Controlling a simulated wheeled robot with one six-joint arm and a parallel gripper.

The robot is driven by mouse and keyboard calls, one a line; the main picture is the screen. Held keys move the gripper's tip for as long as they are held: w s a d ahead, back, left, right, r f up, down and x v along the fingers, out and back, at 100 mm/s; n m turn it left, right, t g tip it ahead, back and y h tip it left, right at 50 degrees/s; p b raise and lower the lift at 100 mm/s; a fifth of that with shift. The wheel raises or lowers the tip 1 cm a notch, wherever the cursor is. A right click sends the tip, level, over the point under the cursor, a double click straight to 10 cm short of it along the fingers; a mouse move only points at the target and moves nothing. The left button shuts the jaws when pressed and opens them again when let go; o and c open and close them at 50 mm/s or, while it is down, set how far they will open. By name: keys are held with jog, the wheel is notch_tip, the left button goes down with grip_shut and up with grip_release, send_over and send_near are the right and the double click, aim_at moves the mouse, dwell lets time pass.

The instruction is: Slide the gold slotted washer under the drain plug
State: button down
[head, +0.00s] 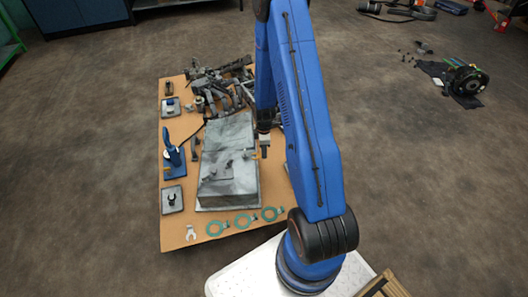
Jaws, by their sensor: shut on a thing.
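My gripper (264,150) hangs at the end of my blue arm, over the right side of the grey metal box (222,190). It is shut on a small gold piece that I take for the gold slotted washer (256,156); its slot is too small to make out. Several small dark parts (228,168) stand on top of the box, left of the gripper. One of them may be the drain plug, but I cannot tell which. Whether the gold piece touches any of them is not clear.
The box stands on a tan board (175,225). Green rings (245,221) and a pale slotted piece (191,232) lie along its front edge. A blue tool (173,155) stands at left. Dark machine parts (222,85) crowd the back. The floor left of the board is clear.

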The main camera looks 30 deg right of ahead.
aim_at(254, 157)
jog(key=shift+w+a, duration=0.4)
jog(key=shift+a, duration=0.3)
jog(key=shift+w+a, duration=0.35)
jog(key=shift+a, duration=0.4)
jog(key=shift+w+a, duration=0.4)
jog(key=shift+a, duration=0.3)
dwell(0.9)
jog(key=c, duration=1.5)
grip_release()
jog(key=shift+c, duration=0.2)
